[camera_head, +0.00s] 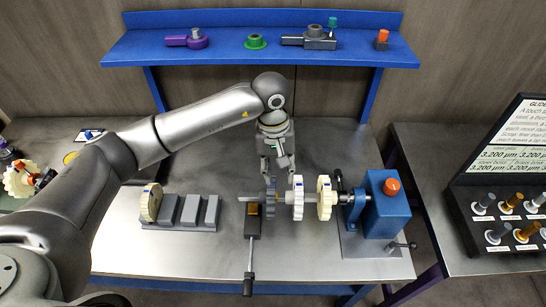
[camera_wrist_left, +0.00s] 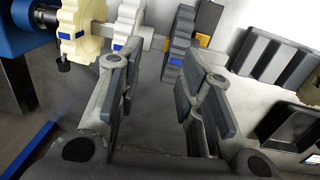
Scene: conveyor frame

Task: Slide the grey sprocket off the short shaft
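The grey sprocket (camera_head: 270,192) sits upright on the horizontal shaft (camera_head: 282,199), on its left part. It is dark, toothed and carries a blue mark, seen in the wrist view (camera_wrist_left: 177,50). A white sprocket (camera_head: 297,197) and a cream sprocket (camera_head: 324,198) sit further right on the shaft. My left gripper (camera_head: 273,172) hangs from above just over the grey sprocket. In the wrist view its fingers (camera_wrist_left: 165,55) are spread, with the grey sprocket near the right finger's tip. I cannot tell whether they touch. My right gripper is not in view.
A blue housing (camera_head: 388,212) with an orange knob stands at the shaft's right end. A grey support (camera_head: 252,222) with an orange top and a lever stands by its left end. Left of it is a slotted grey rack (camera_head: 190,213) holding a cream sprocket. A blue shelf (camera_head: 270,60) spans the back.

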